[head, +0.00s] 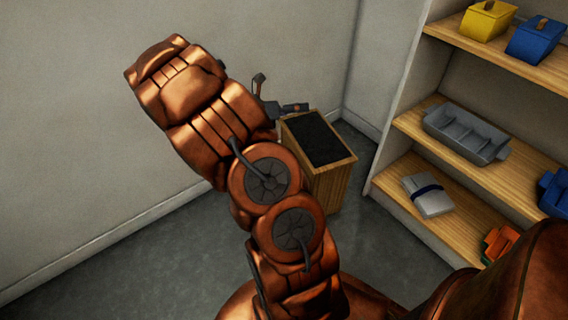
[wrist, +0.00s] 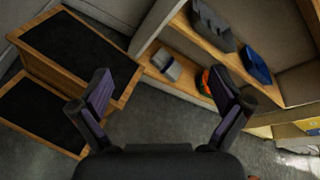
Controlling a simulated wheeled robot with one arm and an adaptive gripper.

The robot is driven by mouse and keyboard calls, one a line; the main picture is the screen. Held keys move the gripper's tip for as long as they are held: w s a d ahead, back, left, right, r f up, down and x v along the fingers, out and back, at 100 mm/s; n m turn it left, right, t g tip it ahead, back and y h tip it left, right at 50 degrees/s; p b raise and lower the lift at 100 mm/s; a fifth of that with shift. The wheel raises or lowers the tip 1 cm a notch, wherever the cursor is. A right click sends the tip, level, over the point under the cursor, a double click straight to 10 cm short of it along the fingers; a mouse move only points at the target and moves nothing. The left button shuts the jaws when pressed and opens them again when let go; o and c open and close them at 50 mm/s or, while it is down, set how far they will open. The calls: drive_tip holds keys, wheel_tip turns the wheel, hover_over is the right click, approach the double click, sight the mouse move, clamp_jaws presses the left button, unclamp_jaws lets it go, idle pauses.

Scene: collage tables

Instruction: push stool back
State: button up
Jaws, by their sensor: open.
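The stool (head: 318,138) is a wooden step stool with a dark top, standing on the grey floor near the back corner. My arm hides part of its left side in the head view. In the wrist view the stool (wrist: 72,45) fills the left side, showing a higher and a lower step, both with black tread surfaces. My gripper (head: 281,92) is at the upper left of the stool in the head view. In the wrist view my gripper (wrist: 160,82) has its two fingers spread wide with nothing between them. The left finger overlaps the stool's edge; I cannot tell whether they touch.
A shelf unit (head: 391,150) stands right of the stool. It holds a yellow box (head: 487,20), a blue box (head: 535,40), a grey tray (head: 465,130), a white strapped item (head: 428,195) and an orange item (head: 499,243). Walls border the corner. Floor (head: 110,265) at left is clear.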

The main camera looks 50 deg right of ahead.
drive_tip(key=w+d+f+n+t+b, duration=0.1)
drive_tip(key=f+n, duration=0.4)
drive_tip(key=f, duration=0.5)
drive_tip(key=w+d+f+n+t+b, duration=0.2)
drive_tip(key=w+d+f+n+b, duration=0.1)
drive_tip(key=f, duration=0.7)
drive_tip(key=w+d+f+n+t+b, duration=0.1)
drive_tip(key=w+f+n+b, duration=0.3)
drive_tip(key=f, duration=0.6)
drive_tip(key=d+n+b, duration=0.1)
drive_tip(key=n, duration=0.1)
drive_tip(key=shift+w+d+n+t+h, duration=0.2)
drive_tip(key=shift+n+t+h, duration=0.1)
drive_tip(key=shift+n+t, duration=0.1)
drive_tip(key=shift+b+x, duration=1.25)
drive_tip(key=shift+x, duration=2.6)
drive_tip(key=shift+s, duration=0.1)
drive_tip(key=shift+s+d, duration=0.1)
drive_tip(key=c, duration=1.5)
clamp_jaws()
